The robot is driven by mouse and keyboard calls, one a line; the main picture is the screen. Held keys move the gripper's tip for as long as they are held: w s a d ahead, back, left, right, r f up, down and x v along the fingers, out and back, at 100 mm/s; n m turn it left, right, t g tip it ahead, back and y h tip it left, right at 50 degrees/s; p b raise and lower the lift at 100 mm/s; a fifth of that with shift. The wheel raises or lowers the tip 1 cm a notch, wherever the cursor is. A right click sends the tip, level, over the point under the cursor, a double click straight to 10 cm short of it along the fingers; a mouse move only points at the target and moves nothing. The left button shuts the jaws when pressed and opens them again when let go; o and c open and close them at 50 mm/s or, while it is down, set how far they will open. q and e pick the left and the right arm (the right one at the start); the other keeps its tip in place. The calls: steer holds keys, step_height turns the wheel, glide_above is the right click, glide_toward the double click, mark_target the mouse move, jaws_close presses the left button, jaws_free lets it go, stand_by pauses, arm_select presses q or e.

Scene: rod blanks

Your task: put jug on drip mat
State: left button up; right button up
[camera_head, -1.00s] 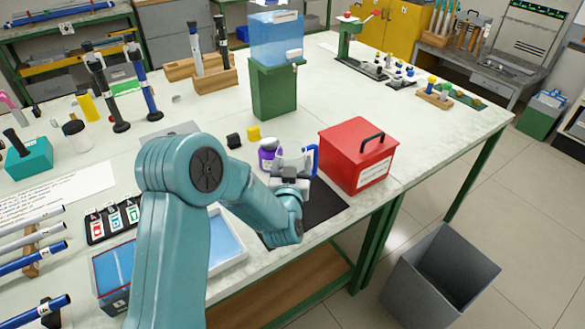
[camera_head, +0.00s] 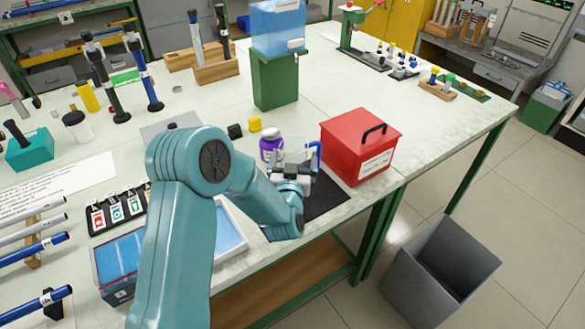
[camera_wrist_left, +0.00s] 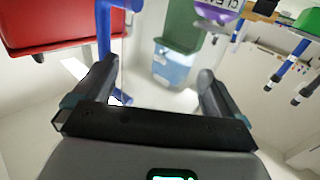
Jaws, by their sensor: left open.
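The jug (camera_head: 301,155) is clear, with a blue handle (camera_head: 317,157) on its right. It stands upright between the purple-labelled jar and the red box; its base is hidden behind my gripper. The black mat (camera_head: 325,202), which I take as the drip mat, lies flat near the table's front edge, partly hidden by my left arm. My left gripper (camera_head: 292,172) is open right at the jug's near side. In the left wrist view its fingers (camera_wrist_left: 152,92) are wide apart, with the blue handle (camera_wrist_left: 103,35) near the left finger. Whether they touch the jug cannot be told. My right gripper is out of view.
A red box (camera_head: 350,150) stands close right of the jug. A jar with a purple label (camera_head: 270,149) stands close left. Behind are a yellow block (camera_head: 255,124), a black block (camera_head: 235,131) and a water tank on a green stand (camera_head: 275,85). A grey bin (camera_head: 440,270) stands on the floor.

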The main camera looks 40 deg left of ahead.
arm_select(q)
steer(key=b+v, duration=0.2)
steer(key=v, duration=1)
steer(key=shift+b, duration=0.3)
